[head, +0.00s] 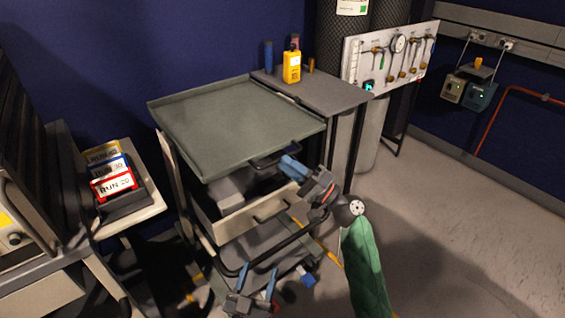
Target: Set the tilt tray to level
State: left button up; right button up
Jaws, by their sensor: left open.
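The tilt tray is the flat grey-green tray (235,122) with a low rim on top of the cart; it is empty. I cannot tell for certain from this angle whether it is level. A dark handle (268,161) shows under its front right edge. My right gripper (288,167) has its blue fingertips beside that handle; whether they touch it or are closed is unclear. My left gripper (257,277) is low in front of the cart, its two blue fingers apart with nothing seen between them.
An open drawer (250,218) and lower shelves are below the tray. A grey side table (335,95) behind right holds a yellow bottle (292,66). A gauge panel (388,58) stands behind. The floor (460,200) at right is clear.

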pick_arm(q)
notch_tip(320, 180, up, 6)
jog(key=t, duration=0.2)
jog(key=shift+s+a+r, duration=0.15)
jog(key=shift+s+a, duration=0.15)
jog(key=shift+s, duration=0.05)
pick_arm(e)
jog(key=v, duration=0.5)
